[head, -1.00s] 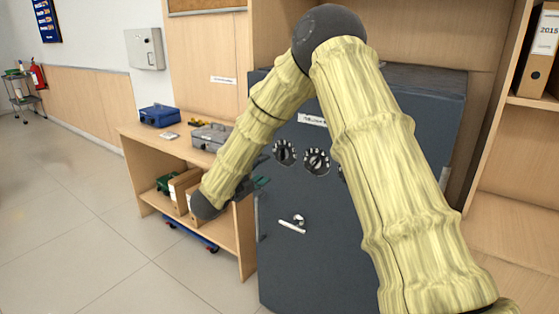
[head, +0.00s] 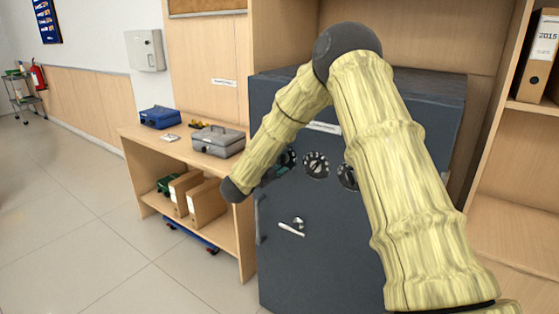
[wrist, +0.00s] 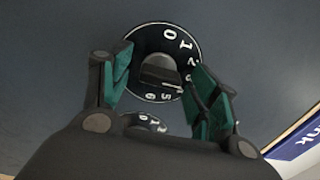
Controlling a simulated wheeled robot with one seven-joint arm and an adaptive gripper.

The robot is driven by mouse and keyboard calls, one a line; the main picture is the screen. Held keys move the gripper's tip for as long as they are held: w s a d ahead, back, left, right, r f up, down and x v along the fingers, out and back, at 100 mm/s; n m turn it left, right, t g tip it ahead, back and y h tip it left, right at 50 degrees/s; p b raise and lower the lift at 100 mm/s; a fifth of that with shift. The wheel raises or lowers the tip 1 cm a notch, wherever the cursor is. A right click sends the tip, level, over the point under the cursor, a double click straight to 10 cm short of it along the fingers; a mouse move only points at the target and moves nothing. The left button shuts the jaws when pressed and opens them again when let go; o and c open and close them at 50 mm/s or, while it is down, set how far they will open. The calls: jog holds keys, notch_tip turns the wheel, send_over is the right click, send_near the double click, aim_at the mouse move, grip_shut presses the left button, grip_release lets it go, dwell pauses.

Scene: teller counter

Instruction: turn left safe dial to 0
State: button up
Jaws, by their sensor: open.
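The dark grey safe (head: 330,235) stands in the middle of the head view with a row of black dials. The left safe dial (head: 291,157) is partly hidden by my arm and gripper (head: 276,172). In the wrist view, the dial in front, which appears to be the left dial (wrist: 168,36), has white numerals, with 0 near the top. Its grey knob lies between the fingers of my open gripper (wrist: 160,68). The white pointer mark is at the knob's lower right, away from the 0. I cannot tell whether the fingers touch the knob.
The middle dial (head: 316,164) and another dial (head: 347,177) sit to the right, close by. A silver handle (head: 292,229) is below. A wooden side table (head: 245,225) with a grey cash box (head: 217,141) and a blue box (head: 160,117) stands left of the safe.

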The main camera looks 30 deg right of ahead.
jog(key=shift+c, duration=0.2)
jog(key=c, duration=1)
jog(key=shift+n, duration=0.5)
jog(key=n+p, duration=0.8)
jog(key=n, duration=0.8)
jog(key=shift+a+f+n, duration=0.1)
jog(key=shift+f+n, duration=0.05)
jog(key=shift+n, duration=0.55)
